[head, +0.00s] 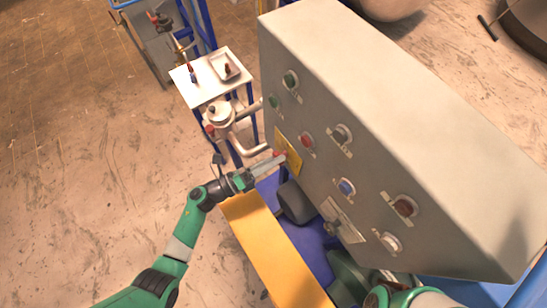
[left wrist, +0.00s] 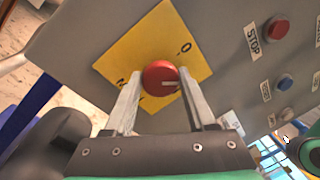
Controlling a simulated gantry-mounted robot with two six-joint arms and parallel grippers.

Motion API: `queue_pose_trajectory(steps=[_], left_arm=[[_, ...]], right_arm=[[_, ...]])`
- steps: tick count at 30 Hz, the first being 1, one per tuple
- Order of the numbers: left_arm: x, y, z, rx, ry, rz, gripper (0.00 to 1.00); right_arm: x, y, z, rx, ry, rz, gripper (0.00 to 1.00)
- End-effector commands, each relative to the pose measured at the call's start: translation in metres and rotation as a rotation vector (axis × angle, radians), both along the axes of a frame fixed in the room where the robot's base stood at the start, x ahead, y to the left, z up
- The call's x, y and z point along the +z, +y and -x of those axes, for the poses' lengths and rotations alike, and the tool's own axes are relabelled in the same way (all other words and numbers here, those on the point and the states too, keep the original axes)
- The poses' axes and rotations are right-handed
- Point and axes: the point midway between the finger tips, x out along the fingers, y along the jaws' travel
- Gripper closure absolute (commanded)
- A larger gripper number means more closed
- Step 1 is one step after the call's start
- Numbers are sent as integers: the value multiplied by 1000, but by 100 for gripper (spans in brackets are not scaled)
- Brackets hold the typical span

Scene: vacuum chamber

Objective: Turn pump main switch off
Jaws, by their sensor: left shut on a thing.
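The pump main switch is a round red knob (left wrist: 160,77) on a yellow plate (left wrist: 135,50), set in the grey front of the control cabinet. A pale mark on the knob lies at its lower right; a "0" is printed near the plate's upper right edge. My left gripper (left wrist: 160,98) has its two metal fingers on either side of the knob, shut on it. In the head view my left gripper (head: 279,159) reaches the yellow plate (head: 288,152) from the left. My right arm (head: 415,298) shows at the bottom; its gripper's jaws cannot be made out.
The grey cabinet (head: 380,110) carries several other buttons, including a red one (head: 306,139) labelled STOP in the wrist view and a blue one (head: 347,187). A yellow beam (head: 270,245) lies below my left gripper. A small white table (head: 209,91) stands behind it. Floor at left is clear.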

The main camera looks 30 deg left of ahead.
Motion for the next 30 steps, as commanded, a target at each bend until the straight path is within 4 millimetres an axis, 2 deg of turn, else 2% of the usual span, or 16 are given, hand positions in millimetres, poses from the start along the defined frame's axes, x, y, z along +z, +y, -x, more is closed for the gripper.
queue_pose_trajectory(steps=[15,30], left_arm=[[4,-2,1,-8,220,420,100],[5,-2,0,-9,333,631,100]], right_arm=[[10,0,0,0,0,0,50],[16,0,0,0,0,0,50]])
